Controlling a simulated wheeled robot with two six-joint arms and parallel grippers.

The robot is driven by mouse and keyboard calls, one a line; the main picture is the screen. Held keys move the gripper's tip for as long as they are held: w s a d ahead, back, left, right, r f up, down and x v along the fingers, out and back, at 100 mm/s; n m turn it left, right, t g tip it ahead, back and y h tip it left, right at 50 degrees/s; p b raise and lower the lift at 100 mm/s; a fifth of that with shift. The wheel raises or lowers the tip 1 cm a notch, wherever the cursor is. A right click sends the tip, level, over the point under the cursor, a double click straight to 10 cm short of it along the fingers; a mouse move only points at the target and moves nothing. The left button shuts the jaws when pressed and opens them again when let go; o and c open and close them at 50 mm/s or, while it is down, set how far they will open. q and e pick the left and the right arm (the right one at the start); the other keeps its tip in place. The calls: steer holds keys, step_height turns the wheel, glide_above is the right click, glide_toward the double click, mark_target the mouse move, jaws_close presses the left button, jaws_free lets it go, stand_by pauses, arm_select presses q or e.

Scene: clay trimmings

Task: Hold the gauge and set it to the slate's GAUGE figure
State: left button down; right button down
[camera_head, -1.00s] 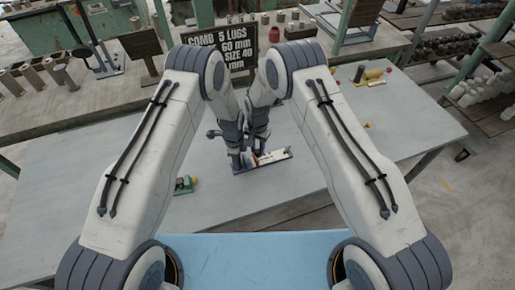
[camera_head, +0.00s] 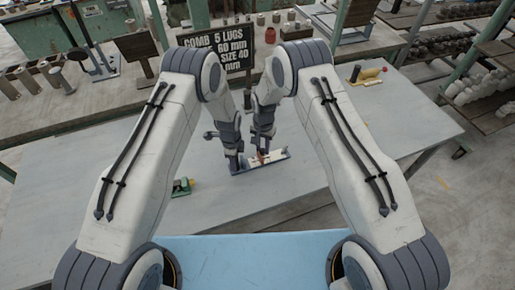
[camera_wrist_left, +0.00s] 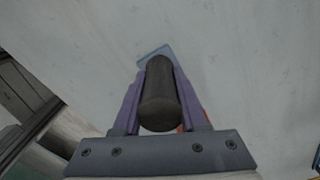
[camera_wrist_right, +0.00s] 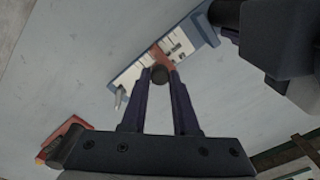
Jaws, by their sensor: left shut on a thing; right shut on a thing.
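The gauge (camera_head: 277,156), a blue-grey bar with a pale scale, lies on the grey table; it also shows in the right wrist view (camera_wrist_right: 204,30). My left gripper (camera_head: 236,167) is shut on a dark round handle (camera_wrist_left: 160,98) at the gauge's left end. My right gripper (camera_head: 260,152) is shut on a small dark knob (camera_wrist_right: 159,75) on the gauge's red-brown slider (camera_wrist_right: 162,56). White scale shows on both sides of the slider, but its marks are too small to read. The dark slate (camera_head: 236,50) shows "60 mm" and "SIZE 40 mm"; my arms hide parts of its lines.
A small green tool (camera_head: 182,187) lies left of the gauge. Grey cylinders (camera_head: 30,76) stand on the back bench. The tabletop in front of the gauge is clear.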

mark_target(262, 149)
steer(key=c, duration=0.7)
jaws_free()
steer(key=shift+o, duration=0.2)
step_height(262, 149, up, 12)
arm_select(q)
steer(key=shift+c, duration=1.9)
jaws_free()
